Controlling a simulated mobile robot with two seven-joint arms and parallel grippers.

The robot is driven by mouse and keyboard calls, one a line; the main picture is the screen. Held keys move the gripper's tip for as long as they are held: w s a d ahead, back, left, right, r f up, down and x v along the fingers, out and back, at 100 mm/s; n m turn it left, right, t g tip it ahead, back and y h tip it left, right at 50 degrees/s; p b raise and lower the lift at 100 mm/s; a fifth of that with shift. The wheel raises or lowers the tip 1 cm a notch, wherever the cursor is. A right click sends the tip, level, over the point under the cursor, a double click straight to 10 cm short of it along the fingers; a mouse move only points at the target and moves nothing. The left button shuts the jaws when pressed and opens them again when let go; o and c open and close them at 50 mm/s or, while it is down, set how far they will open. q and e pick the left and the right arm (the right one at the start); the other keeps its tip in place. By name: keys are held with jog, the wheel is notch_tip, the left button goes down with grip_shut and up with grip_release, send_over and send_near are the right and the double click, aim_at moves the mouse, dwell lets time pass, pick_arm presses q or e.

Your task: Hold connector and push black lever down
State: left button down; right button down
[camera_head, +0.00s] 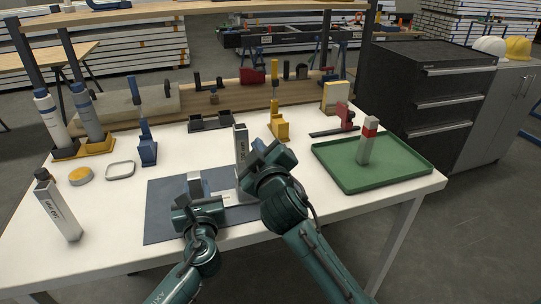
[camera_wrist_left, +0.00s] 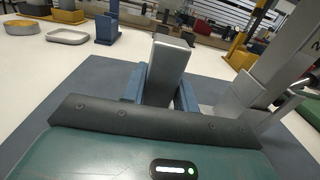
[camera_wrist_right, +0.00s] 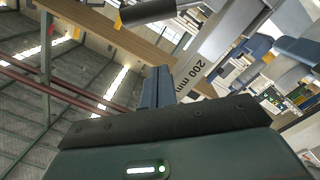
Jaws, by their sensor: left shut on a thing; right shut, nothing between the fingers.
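My left gripper (camera_head: 197,194) is low over the dark mat, shut on a grey metal block that I take for the connector (camera_head: 195,183). In the left wrist view the block (camera_wrist_left: 169,62) stands between the blue fingers (camera_wrist_left: 160,88). An upright silver post marked 200 mm (camera_head: 241,155) stands just right of it on the mat. My right gripper (camera_head: 262,156) is shut and empty, beside the upper part of the post. Its closed fingers (camera_wrist_right: 157,88) show next to the post (camera_wrist_right: 222,42). I cannot clearly make out the black lever; a dark bar (camera_wrist_right: 152,11) shows in the right wrist view.
A dark mat (camera_head: 160,210) lies at the table's front. A green tray (camera_head: 405,169) with a red-banded block (camera_head: 367,140) is at right. A second silver post (camera_head: 60,210) stands at left. Blue (camera_head: 147,150) and yellow (camera_head: 279,125) holders stand behind.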

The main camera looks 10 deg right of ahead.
jog(key=shift+w+d+f, duration=0.15)
jog(key=shift+d+f, duration=0.55)
jog(key=shift+f, duration=0.05)
jog(key=shift+w+d+f, duration=0.15)
jog(key=shift+d+f, duration=0.5)
jog(key=shift+f, duration=0.05)
jog(key=shift+d+f+m, duration=0.15)
jog(key=shift+d+m, duration=0.15)
jog(key=shift+m, duration=0.3)
